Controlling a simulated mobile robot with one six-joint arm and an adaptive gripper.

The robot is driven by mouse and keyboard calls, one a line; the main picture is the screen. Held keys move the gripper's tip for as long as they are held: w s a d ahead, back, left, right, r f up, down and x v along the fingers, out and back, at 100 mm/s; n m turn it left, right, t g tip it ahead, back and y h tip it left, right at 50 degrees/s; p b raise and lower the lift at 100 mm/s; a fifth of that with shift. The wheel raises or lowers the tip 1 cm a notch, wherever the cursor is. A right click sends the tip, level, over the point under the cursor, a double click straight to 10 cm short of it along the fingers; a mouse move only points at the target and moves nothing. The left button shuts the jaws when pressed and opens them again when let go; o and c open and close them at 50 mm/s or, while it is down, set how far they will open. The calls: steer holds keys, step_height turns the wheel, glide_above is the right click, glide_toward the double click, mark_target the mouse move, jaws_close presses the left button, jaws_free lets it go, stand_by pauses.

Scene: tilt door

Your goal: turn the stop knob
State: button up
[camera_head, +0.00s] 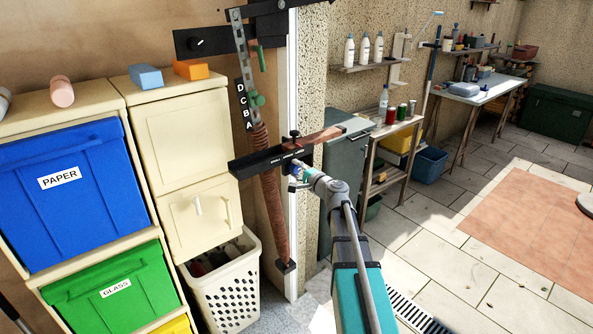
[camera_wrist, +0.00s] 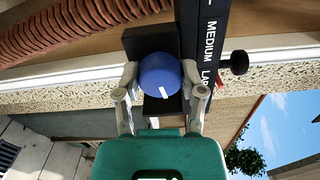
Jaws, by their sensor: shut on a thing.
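A round blue knob (camera_wrist: 160,75) with a white mark sits on a black block (camera_wrist: 142,40) in the wrist view. Its white mark points down and slightly right. My gripper (camera_wrist: 159,82) has one finger on each side of the knob and is shut on it. The block adjoins a black bar (camera_wrist: 203,40) lettered "MEDIUM" and "LAR…", with a small red pointer (camera_wrist: 219,78) and a black side knob (camera_wrist: 239,62). In the head view my gripper (camera_head: 297,173) is at the lettered bar (camera_head: 262,161); the blue knob is mostly hidden there.
Cream bins (camera_head: 178,135) and a white basket (camera_head: 225,290) are left. A grey cabinet (camera_head: 343,175) is close right. Open tiled floor (camera_head: 470,270) lies further right.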

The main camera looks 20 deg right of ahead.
steer(key=shift+m, duration=1)
steer(key=o, duration=1.1)
steer(key=shift+o, duration=0.2)
steer(key=v, duration=1.2)
